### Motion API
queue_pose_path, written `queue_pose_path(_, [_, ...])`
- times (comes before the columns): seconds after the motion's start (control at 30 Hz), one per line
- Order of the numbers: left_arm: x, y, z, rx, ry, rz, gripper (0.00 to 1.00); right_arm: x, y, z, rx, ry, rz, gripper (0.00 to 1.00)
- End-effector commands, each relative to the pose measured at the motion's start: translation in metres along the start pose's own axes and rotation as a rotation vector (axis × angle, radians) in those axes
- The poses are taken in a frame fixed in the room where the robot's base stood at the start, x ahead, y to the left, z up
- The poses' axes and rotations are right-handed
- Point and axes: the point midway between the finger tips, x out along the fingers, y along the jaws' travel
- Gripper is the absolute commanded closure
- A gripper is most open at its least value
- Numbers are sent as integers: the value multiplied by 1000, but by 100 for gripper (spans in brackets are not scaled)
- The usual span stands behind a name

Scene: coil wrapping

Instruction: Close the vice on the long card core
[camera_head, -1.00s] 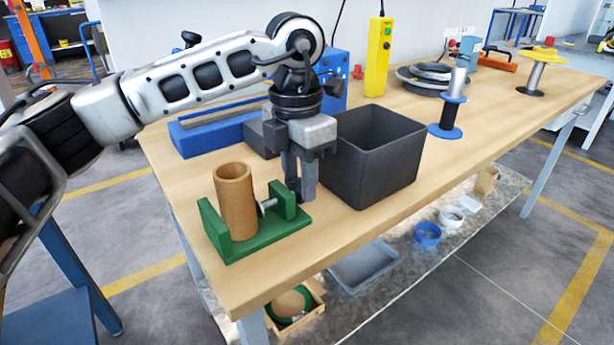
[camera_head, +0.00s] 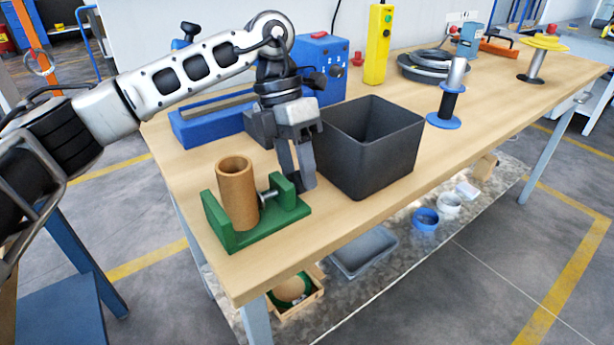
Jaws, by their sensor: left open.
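The long card core (camera_head: 238,195) is a brown cardboard tube standing upright in the green vice (camera_head: 243,239) at the table's near left corner. A silver screw (camera_head: 267,195) runs from the vice's right jaw (camera_head: 284,191) towards the core; I cannot tell whether it touches the core. My left gripper (camera_head: 298,183) points down just right of the vice's right jaw, close to the black bin. Its fingers are open, with nothing seen between them. I cannot tell whether a finger touches the jaw. My right gripper is not in view.
A black open bin (camera_head: 365,165) stands just right of my left gripper. A blue tray-like holder (camera_head: 205,126) lies behind the vice. A blue-based spool (camera_head: 448,97) and a yellow control post (camera_head: 378,45) stand farther back. The table's front edge is close to the vice.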

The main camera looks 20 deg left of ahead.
Motion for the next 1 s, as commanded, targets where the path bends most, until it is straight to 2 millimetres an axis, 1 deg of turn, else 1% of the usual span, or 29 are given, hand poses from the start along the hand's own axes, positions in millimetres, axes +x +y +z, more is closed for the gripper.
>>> queue_pose_path(0.2, [3,-8,0,10,0,272,55,6,2,9,0,0,0,52])
queue_pose_path(0.3, [1,-8,0,2,0,312,55,5,2,8,0,0,0,52])
queue_pose_path(0.47, [1,-8,0,1,0,310,55,5,1,8,0,0,0,52])
queue_pose_path(0.53, [5,-10,0,7,1,362,55,8,2,14,0,0,0,52])
queue_pose_path(0.6, [9,-12,1,13,-1,477,55,15,4,24,0,0,0,52])
queue_pose_path(0.7, [9,-15,0,8,-1,598,55,20,5,31,0,0,0,52])
queue_pose_path(0.83, [5,-15,0,0,-1,631,55,18,5,30,0,0,0,52])
queue_pose_path(1.0, [6,-16,0,2,0,636,55,19,5,31,0,0,0,52])
